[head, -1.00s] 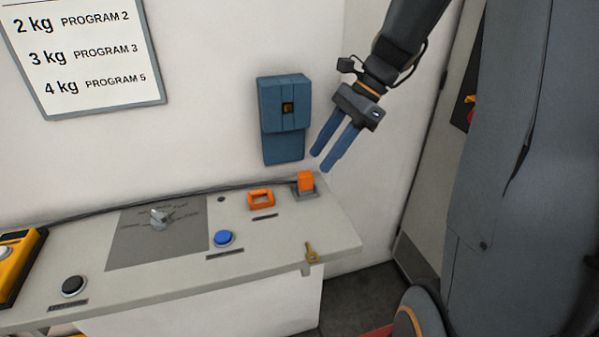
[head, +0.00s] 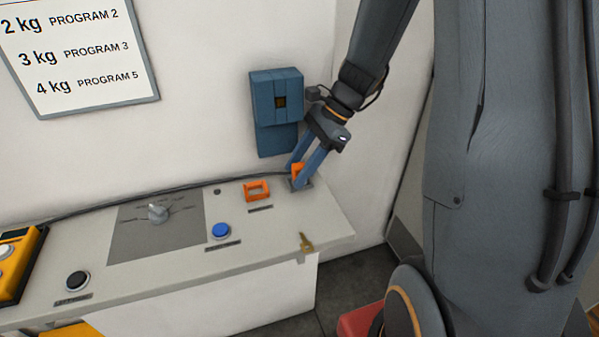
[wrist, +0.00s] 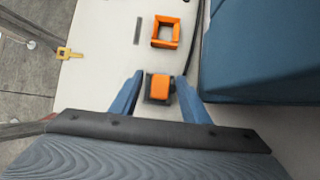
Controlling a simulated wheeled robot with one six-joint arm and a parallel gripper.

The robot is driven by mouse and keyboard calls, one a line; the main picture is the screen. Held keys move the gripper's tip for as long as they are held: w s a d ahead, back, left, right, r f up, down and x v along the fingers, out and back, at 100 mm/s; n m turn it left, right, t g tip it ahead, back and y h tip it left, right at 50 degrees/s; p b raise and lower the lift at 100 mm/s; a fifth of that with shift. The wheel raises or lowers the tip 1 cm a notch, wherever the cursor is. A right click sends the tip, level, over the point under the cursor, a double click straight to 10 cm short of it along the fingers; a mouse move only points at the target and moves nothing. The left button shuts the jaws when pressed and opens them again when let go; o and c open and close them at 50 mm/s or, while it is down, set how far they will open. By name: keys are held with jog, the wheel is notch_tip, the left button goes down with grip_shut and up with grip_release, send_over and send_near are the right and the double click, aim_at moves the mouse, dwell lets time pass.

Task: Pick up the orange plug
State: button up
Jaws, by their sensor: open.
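The orange plug (head: 297,169) stands on its dark base at the right end of the grey panel, partly hidden by my gripper's blue fingers. In the wrist view the plug (wrist: 160,87) lies between the two fingertips, with a small gap showing on each side. My gripper (head: 294,177) is open and reaches down around the plug, one finger on either side. It also shows in the wrist view (wrist: 159,84). I cannot tell from these frames how far down the plug the fingertips reach.
An orange square frame (head: 257,190) sits left of the plug. A blue wall box (head: 276,112) is close behind my gripper. A black cable runs along the wall.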

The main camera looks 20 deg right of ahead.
jog(key=shift+c, duration=0.4)
grip_shut()
jog(key=shift+r, duration=0.15)
